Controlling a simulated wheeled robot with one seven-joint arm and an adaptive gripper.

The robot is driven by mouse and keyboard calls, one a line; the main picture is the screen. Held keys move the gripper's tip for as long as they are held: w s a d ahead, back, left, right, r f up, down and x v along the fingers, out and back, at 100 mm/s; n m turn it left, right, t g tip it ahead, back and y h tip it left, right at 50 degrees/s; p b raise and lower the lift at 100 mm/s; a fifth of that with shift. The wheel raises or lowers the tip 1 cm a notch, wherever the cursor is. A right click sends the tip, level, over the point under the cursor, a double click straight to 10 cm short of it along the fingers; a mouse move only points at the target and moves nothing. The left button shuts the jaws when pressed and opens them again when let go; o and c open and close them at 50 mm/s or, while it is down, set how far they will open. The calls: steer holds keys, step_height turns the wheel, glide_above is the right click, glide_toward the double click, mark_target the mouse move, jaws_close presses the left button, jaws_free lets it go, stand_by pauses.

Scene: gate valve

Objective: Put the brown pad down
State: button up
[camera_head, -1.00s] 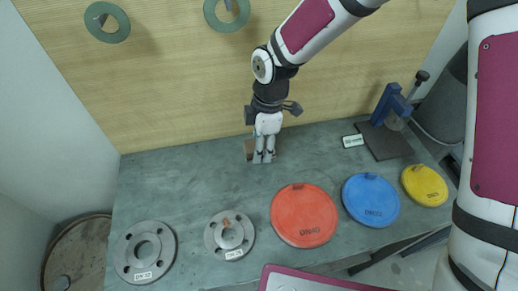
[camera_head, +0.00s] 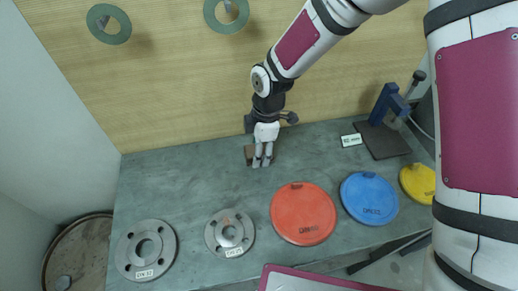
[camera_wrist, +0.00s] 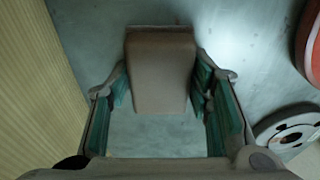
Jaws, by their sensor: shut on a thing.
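The brown pad (camera_wrist: 160,70) lies between the fingertips of my gripper (camera_wrist: 160,88) in the wrist view, over the grey-green bench top. In the head view the pad (camera_head: 249,153) shows as a small brown patch behind the fingers of my gripper (camera_head: 262,160), near the back of the bench top (camera_head: 190,180). My gripper points down and is shut on the pad. The fingers hide part of the pad in the head view. I cannot tell whether the pad touches the bench.
Two grey flanges (camera_head: 146,250) (camera_head: 230,233) lie front left. Red (camera_head: 303,214), blue (camera_head: 370,198) and yellow (camera_head: 418,182) discs lie to the right. A blue clamp stand (camera_head: 386,105) stands back right. Green rings (camera_head: 108,23) hang on the wooden wall. Bench left of my gripper is clear.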

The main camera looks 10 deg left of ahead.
mark_target(264, 148)
steer(key=shift+s+d+f, duration=0.1)
steer(key=shift+f, duration=0.45)
steer(key=o, duration=0.9)
steer(key=shift+c, duration=0.2)
steer(key=o, duration=0.3)
steer(key=shift+f, duration=0.15)
steer(key=shift+o, duration=0.2)
step_height(264, 148, up, 14)
steer(key=d, duration=0.1)
steer(key=shift+w+f, duration=0.2)
steer(key=shift+w, duration=0.2)
steer(key=shift+d, duration=0.1)
